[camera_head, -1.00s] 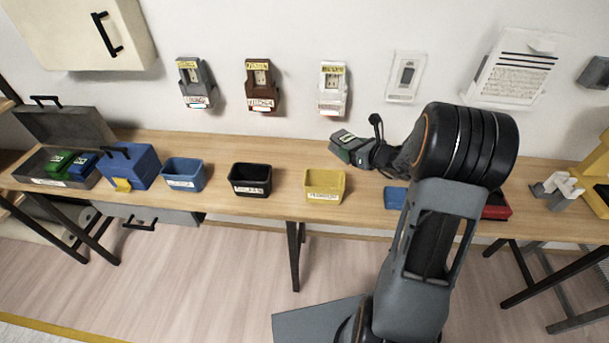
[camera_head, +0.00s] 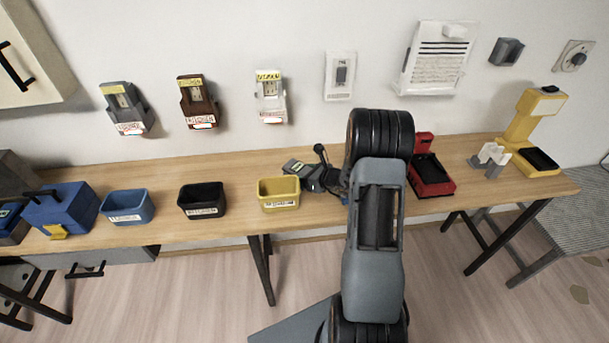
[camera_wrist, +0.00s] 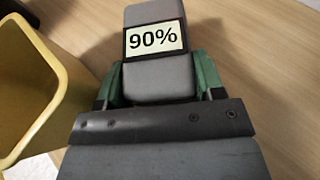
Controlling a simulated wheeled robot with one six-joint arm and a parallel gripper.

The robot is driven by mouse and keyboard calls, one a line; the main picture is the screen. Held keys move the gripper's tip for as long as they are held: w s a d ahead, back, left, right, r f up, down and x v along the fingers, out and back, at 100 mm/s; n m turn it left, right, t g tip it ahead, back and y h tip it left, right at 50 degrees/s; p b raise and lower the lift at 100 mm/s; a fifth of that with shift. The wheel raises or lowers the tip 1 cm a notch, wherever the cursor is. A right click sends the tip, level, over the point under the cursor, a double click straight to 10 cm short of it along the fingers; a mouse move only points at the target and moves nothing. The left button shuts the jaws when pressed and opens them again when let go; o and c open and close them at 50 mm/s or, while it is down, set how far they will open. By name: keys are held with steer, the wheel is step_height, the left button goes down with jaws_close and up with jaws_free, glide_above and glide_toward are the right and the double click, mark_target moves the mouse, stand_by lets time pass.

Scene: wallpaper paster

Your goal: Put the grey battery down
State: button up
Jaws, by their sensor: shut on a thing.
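The grey battery (camera_wrist: 152,78) fills the middle of the wrist view and bears a label reading 90%. My gripper (camera_wrist: 160,82) is shut on it, with a green finger on each side. In the head view the battery (camera_head: 298,168) is partly visible just right of and behind the yellow bin, held by my gripper (camera_head: 308,172). Wood tabletop shows around the battery in the wrist view. I cannot tell whether the battery touches the table.
The yellow bin (camera_head: 279,203) stands close by on the left, and its rim also shows in the wrist view (camera_wrist: 60,60). Black (camera_head: 202,209) and blue (camera_head: 128,216) bins stand further left. A red device (camera_head: 430,177) and a yellow machine (camera_head: 535,145) stand to the right on the table (camera_head: 470,150).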

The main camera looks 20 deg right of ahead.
steer(key=shift+f, duration=0.15)
steer(key=o, duration=0.7)
steer(key=shift+o, duration=0.2)
